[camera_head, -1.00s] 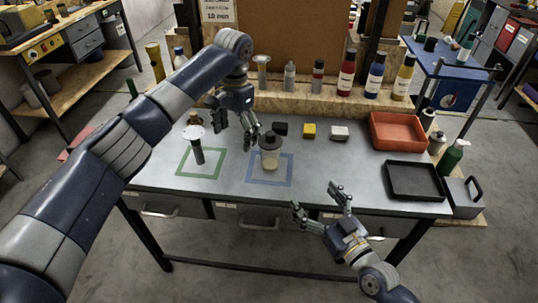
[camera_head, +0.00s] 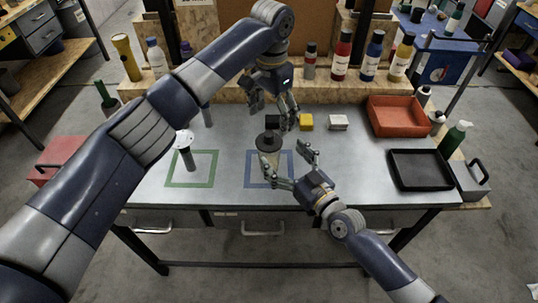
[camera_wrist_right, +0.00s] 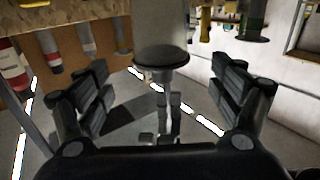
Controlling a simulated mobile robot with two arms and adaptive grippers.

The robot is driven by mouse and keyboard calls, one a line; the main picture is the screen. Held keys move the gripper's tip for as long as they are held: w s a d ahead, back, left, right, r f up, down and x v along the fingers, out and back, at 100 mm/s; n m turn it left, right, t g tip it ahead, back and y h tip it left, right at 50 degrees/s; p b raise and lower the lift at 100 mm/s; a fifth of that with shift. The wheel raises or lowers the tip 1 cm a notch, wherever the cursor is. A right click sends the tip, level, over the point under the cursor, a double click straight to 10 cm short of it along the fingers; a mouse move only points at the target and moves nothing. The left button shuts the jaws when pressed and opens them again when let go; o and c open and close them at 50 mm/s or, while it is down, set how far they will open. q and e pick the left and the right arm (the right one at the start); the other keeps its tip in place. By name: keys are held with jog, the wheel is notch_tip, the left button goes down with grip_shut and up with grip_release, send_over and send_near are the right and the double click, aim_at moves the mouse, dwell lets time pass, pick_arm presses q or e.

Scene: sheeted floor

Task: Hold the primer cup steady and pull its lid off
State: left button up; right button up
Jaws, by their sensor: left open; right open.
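The primer cup (camera_head: 270,158) stands upright in the blue square outline (camera_head: 251,184). It is pale, with a wide dark lid (camera_head: 268,141) on top. My right gripper (camera_head: 290,165) is open at the cup's right and front side, its fingers spread towards the cup body. In the right wrist view a pale cylinder, apparently the cup (camera_wrist_right: 160,45), lies ahead between the two spread fingers; contact is not visible. My left gripper (camera_head: 272,108) is open and empty, above and behind the lid, pointing down.
Black, yellow (camera_head: 306,121) and white (camera_head: 338,122) blocks lie behind. A red tray (camera_head: 397,114) and black tray (camera_head: 420,170) stand right. Bottles line the back shelf.

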aim_at(262, 134)
pick_arm(q)
jog(key=shift+w+a+f, duration=0.3)
jog(key=shift+w+a, duration=0.15)
pick_arm(e)
jog(key=x, duration=0.6)
jog(key=shift+w+a+f, duration=0.2)
jog(key=shift+w+a, duration=0.05)
jog(key=shift+a, duration=0.05)
jog(key=shift+w+a, duration=0.15)
jog(key=shift+w, duration=0.05)
pick_arm(q)
jog(key=shift+s+d+r, duration=0.15)
jog(key=shift+s+d, duration=0.05)
jog(key=shift+s, duration=0.05)
pick_arm(e)
jog(key=shift+r, duration=0.15)
jog(key=shift+w, duration=0.1)
pick_arm(q)
jog(key=shift+w, duration=0.1)
